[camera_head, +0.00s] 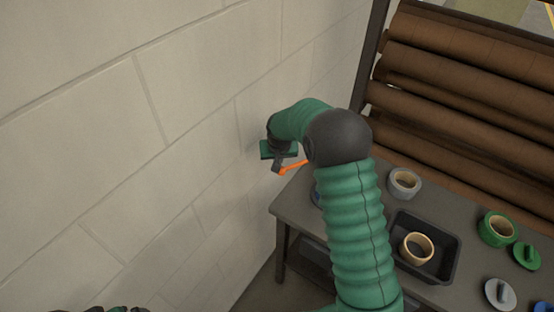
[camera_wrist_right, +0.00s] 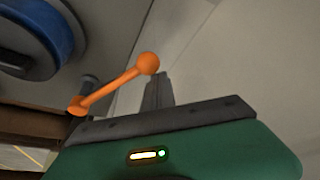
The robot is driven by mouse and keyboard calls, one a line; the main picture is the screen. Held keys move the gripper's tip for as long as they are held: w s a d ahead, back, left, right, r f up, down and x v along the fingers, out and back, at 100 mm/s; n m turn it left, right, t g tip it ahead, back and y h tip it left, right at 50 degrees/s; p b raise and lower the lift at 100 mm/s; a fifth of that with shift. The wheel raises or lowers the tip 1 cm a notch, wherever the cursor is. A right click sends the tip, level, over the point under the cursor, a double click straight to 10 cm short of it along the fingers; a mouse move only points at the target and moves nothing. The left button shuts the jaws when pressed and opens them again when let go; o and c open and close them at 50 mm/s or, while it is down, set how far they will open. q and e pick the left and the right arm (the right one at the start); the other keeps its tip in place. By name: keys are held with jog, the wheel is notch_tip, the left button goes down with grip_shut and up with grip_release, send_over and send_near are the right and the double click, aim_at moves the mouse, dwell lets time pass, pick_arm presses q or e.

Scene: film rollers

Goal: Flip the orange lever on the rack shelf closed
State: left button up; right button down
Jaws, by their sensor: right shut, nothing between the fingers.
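The orange lever (camera_head: 293,168) sticks out beside my right arm near the rack's corner, close to the wall. In the right wrist view the orange lever (camera_wrist_right: 112,85) is a slanted rod with a ball at its upper right end and a pivot at its lower left. My right gripper (camera_head: 277,169) is shut and empty next to the lever. In the wrist view its dark fingers (camera_wrist_right: 157,80) are just behind or beside the ball; I cannot tell whether they touch it. My arm hides part of the lever's mount.
Brown rollers (camera_head: 470,60) lie behind. A pale block wall (camera_head: 150,130) stands close on the left.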

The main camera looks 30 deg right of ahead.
aim_at(287, 169)
jog(key=s, duration=0.1)
jog(key=s+d+n+p, duration=0.1)
jog(key=s+n+y+p, duration=0.1)
jog(key=shift+s+d+f, duration=0.1)
jog(key=shift+s+d, duration=0.2)
jog(key=shift+d, duration=0.05)
jog(key=s+n+p, duration=0.1)
jog(key=s+p, duration=0.1)
jog(key=s+n+y+p, duration=0.1)
jog(key=s+n+p, duration=0.1)
jog(key=s, duration=0.1)
jog(key=s+d+n+p, duration=0.1)
jog(key=s+p, duration=0.1)
jog(key=shift+s+d+f+n+t+y, duration=0.1)
jog(key=shift+s+n+t+y, duration=0.2)
jog(key=shift+s+n, duration=0.1)
jog(key=shift+a+f, duration=0.1)
jog(key=shift+a, duration=0.1)
pick_arm(q)
notch_tip(287, 169, up, 8)
jog(key=d, duration=0.1)
jog(key=shift+w+r, duration=0.2)
pick_arm(e)
jog(key=shift+s, duration=0.1)
pick_arm(q)
jog(key=shift+d, duration=0.1)
